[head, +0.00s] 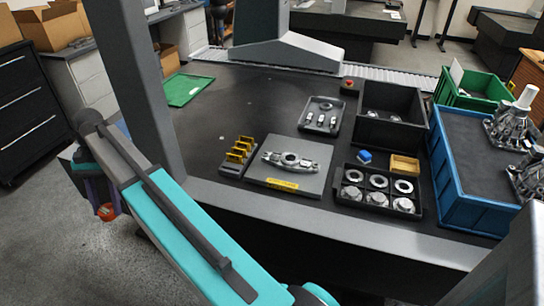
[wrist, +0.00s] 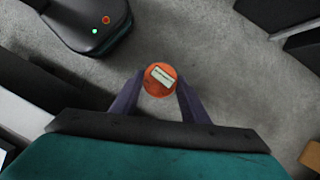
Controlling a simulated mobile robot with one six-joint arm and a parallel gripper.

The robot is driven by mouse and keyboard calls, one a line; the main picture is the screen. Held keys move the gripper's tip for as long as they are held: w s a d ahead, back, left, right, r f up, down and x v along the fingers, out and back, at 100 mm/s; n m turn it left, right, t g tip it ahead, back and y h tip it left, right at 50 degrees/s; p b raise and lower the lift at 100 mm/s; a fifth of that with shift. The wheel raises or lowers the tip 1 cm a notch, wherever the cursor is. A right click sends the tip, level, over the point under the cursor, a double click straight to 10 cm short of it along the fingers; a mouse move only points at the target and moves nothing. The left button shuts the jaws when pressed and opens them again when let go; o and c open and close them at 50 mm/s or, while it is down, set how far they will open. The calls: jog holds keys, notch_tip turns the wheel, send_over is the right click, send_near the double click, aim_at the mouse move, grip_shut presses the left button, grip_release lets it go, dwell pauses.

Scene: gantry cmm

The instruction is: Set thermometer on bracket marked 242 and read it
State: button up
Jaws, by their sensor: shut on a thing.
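The thermometer appears to be the orange round piece with a pale rectangular display or label (wrist: 160,79) in the wrist view; its markings are too small to read. My gripper (wrist: 158,88) is shut on it, one purple finger on each side. In the head view my gripper (head: 104,207) hangs over the floor left of the table, with the orange piece (head: 106,212) at its tips. Several yellow brackets (head: 238,150) stand in a row on a dark base on the table. No number 242 is legible, so I cannot tell which bracket bears it.
The black table (head: 225,110) has a grey plate with a metal part (head: 300,190), a tray of rings (head: 375,205), a small tool tray (head: 320,115) and a blue crate (head: 455,190). A grey gantry post (head: 140,90) stands between my arm and the tabletop.

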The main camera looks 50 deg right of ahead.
jog(key=shift+d, duration=0.15)
jog(key=s+d+m+t+p, duration=0.15)
jog(key=s+d+m, duration=0.25)
jog(key=d, duration=0.5)
jog(key=s+d+m+t, duration=0.2)
jog(key=s+d+m, duration=0.3)
jog(key=d, duration=0.5)
jog(key=s+d+m+t+p, duration=0.1)
jog(key=s+d+m, duration=0.3)
jog(key=d, duration=0.5)
jog(key=s+d+m+t+p, duration=0.1)
jog(key=s+d+m, duration=0.3)
jog(key=s+d, duration=0.5)
jog(key=s+d+m+t+h+p, duration=0.1)
jog(key=s+d+m, duration=0.2)
jog(key=s+d, duration=0.5)
jog(key=s, duration=0.5)
jog(key=shift+s+d+m+h, duration=0.3)
jog(key=shift+d+m, duration=0.1)
jog(key=shift+t, duration=0.25)
jog(key=w+d+f+p, duration=0.1)
jog(key=w+d+p, duration=0.1)
jog(key=w+d, duration=0.7)
jog(key=d, duration=0.4)
jog(key=shift+w+f+p, duration=0.15)
jog(key=shift+f+p, duration=0.15)
jog(key=shift+p, duration=0.1)
jog(key=shift+f, duration=0.1)
